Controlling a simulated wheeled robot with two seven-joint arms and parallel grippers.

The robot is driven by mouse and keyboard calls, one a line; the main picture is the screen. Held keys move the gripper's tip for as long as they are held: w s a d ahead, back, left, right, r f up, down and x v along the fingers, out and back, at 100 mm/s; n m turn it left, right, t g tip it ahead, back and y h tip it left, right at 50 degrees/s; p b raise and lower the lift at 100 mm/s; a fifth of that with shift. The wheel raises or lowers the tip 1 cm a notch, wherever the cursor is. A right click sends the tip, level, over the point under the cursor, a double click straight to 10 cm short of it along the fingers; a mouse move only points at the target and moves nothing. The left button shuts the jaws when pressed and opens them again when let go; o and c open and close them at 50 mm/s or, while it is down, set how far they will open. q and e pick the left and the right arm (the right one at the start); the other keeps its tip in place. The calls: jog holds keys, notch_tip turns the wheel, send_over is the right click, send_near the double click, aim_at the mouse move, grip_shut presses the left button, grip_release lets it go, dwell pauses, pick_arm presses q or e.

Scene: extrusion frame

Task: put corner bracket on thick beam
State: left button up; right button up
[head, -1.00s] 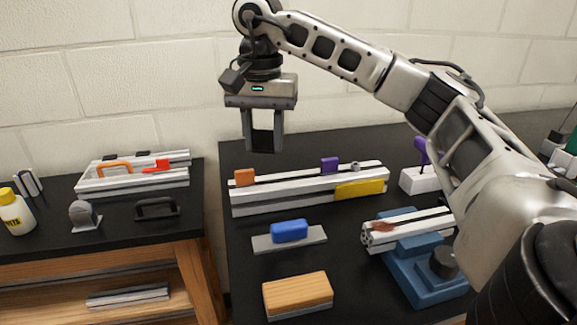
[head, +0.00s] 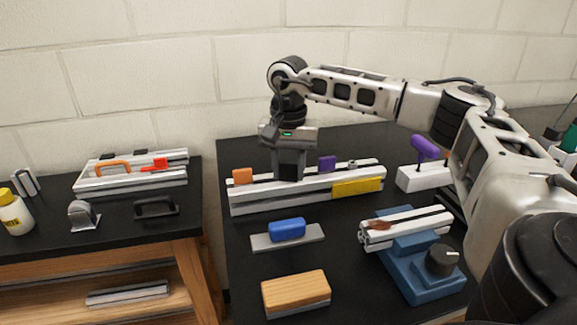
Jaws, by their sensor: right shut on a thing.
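The thick beam (head: 290,200) is a long pale extrusion lying across the middle of the right-hand dark table in the head view. My right gripper (head: 289,170) points straight down at its top, between an orange block and a purple block. It is shut on a dark piece, seemingly the corner bracket, mostly hidden by the fingers. The piece is at the beam's top face; I cannot tell whether it touches. My left gripper is not in view.
An orange block (head: 243,176), a purple block (head: 327,163) and a yellow piece (head: 357,187) are on the beam. In front are a blue block (head: 288,229), a wooden block (head: 296,291) and a blue vise (head: 415,268). A purple-handled tool (head: 425,149) stands to the right.

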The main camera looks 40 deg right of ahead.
jog(key=shift+f, duration=0.1)
jog(key=o, duration=1)
notch_tip(320, 180, up, 12)
jog(key=shift+r, duration=0.2)
jog(key=shift+s+f, duration=0.1)
